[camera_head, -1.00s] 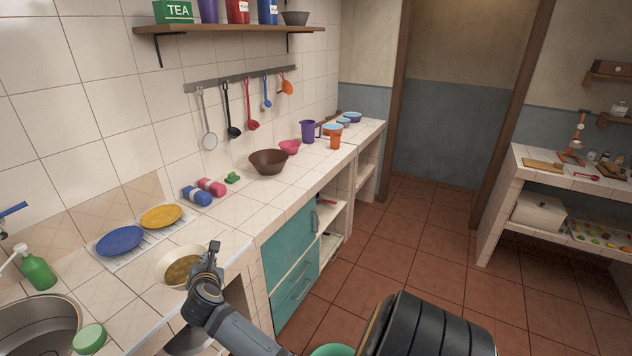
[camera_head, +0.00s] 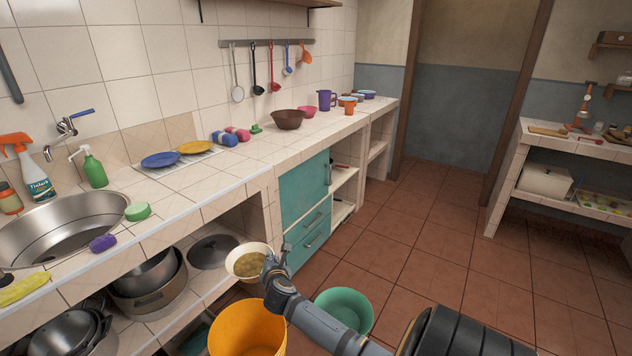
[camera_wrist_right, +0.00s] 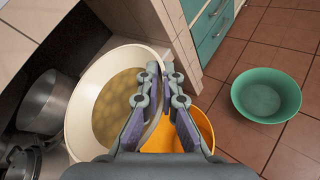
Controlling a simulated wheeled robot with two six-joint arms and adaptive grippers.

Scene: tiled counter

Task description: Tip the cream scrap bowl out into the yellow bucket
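The cream scrap bowl (camera_head: 236,264) is in the air in front of the counter, with brownish scraps inside. It looks close to level, slightly tilted. My right gripper (camera_head: 275,262) is shut on its right rim. In the right wrist view the fingers (camera_wrist_right: 156,105) pinch the rim of the bowl (camera_wrist_right: 82,105). The yellow bucket (camera_head: 247,327) stands on the floor below the bowl, its opening partly visible. In the right wrist view the bucket (camera_wrist_right: 201,126) is partly hidden behind the bowl and fingers. My left gripper is not in view.
A green basin (camera_head: 347,304) stands on the floor right of the bucket. The counter edge (camera_head: 170,222) and lower shelf with metal pots (camera_head: 150,285) are on the left. A teal cabinet (camera_head: 303,205) is behind. Open tiled floor (camera_head: 430,260) lies to the right.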

